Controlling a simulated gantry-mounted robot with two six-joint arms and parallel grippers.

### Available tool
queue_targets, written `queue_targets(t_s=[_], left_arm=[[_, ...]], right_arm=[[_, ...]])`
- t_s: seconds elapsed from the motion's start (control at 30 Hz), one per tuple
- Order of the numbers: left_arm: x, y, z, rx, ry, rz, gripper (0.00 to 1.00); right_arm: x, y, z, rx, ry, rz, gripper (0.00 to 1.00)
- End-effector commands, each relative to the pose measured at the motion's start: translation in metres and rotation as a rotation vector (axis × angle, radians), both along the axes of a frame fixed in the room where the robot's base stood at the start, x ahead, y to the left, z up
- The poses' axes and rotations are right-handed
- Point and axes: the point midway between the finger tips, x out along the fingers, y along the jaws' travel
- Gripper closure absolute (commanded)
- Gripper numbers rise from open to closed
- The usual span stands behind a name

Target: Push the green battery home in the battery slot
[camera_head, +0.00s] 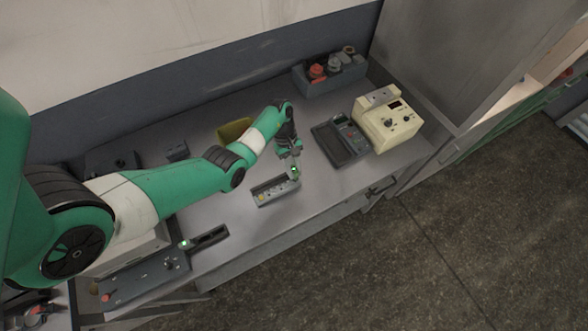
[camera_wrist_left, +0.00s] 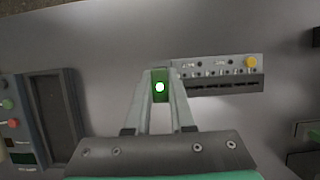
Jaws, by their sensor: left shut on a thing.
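My left gripper (camera_head: 293,169) is shut on the green battery (camera_wrist_left: 160,88), which has a bright white-green spot on its face. In the head view the green battery (camera_head: 294,174) shows small between the fingertips, at the right end of a grey strip-shaped holder (camera_head: 268,199) with a yellow knob. In the left wrist view the holder (camera_wrist_left: 215,73) lies just right of the battery. I cannot tell whether the battery sits in the holder or above it. No slot is clearly marked as the battery slot. My right gripper is not in view.
A dark device with an empty recess (camera_head: 344,150) stands right of the gripper, beside a cream box (camera_head: 388,122). A bin with red and grey items (camera_head: 330,72) is at the back. A long grey panel (camera_head: 145,275) with a green light is front left. Bare tabletop lies between.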

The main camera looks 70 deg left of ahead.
Motion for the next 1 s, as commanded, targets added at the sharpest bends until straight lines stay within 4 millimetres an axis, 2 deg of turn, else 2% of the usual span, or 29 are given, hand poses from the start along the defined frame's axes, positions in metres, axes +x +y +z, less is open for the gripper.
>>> queue_targets(t_s=[1.0], left_arm=[[0.0,0.0,-0.015,0.0,0.0,0.0,1.0]], right_arm=[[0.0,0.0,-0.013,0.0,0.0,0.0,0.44]])
